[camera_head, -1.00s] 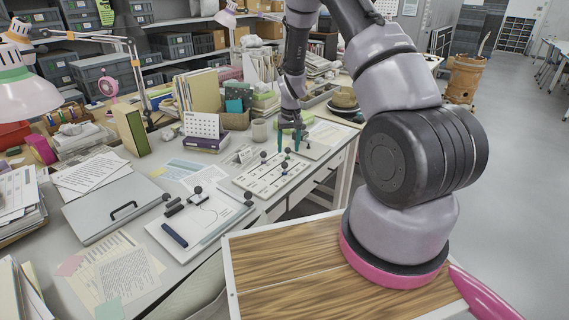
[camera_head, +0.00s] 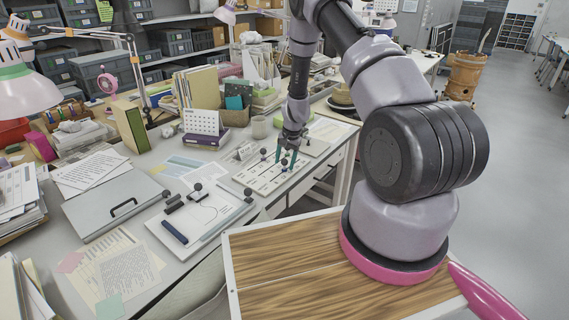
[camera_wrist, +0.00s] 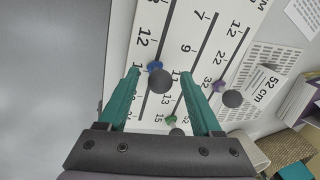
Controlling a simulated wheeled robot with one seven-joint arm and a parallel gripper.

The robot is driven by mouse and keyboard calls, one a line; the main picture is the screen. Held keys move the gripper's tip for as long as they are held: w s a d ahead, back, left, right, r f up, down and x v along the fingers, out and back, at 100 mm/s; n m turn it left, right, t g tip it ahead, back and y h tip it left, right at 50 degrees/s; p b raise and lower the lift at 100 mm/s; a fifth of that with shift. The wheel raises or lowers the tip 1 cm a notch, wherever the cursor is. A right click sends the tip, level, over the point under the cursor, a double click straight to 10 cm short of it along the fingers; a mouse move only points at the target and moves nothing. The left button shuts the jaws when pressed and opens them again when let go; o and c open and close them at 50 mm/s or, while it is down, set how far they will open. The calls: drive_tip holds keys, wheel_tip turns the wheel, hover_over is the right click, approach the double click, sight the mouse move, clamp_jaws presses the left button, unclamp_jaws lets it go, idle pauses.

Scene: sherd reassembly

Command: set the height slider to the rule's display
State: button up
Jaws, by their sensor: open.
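The white slider board (camera_head: 258,184) lies on the desk, with three slots and printed scales. In the wrist view, a dark round knob with a blue base (camera_wrist: 161,80) is on the left slot. A green-based knob (camera_wrist: 177,131) is on the middle slot and a purple-based knob (camera_wrist: 233,98) on the right one. My gripper (camera_wrist: 160,72) is open, its teal fingers on either side of the blue-based knob, with gaps visible. In the head view my gripper (camera_head: 284,156) is low over the board. A card reading "52 cm" (camera_wrist: 263,85) stands beside the board. Which slot is height cannot be read.
A white tray (camera_head: 215,222) with dark pieces lies nearer on the desk, beside a grey case (camera_head: 108,203). A desk calendar (camera_head: 203,124), a mug (camera_head: 259,127) and books stand behind the board. The desk's front edge is close to the board.

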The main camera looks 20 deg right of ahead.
drive_tip(key=shift+a+f, duration=0.1)
drive_tip(key=shift+f, duration=0.3)
clamp_jaws()
idle(1.2)
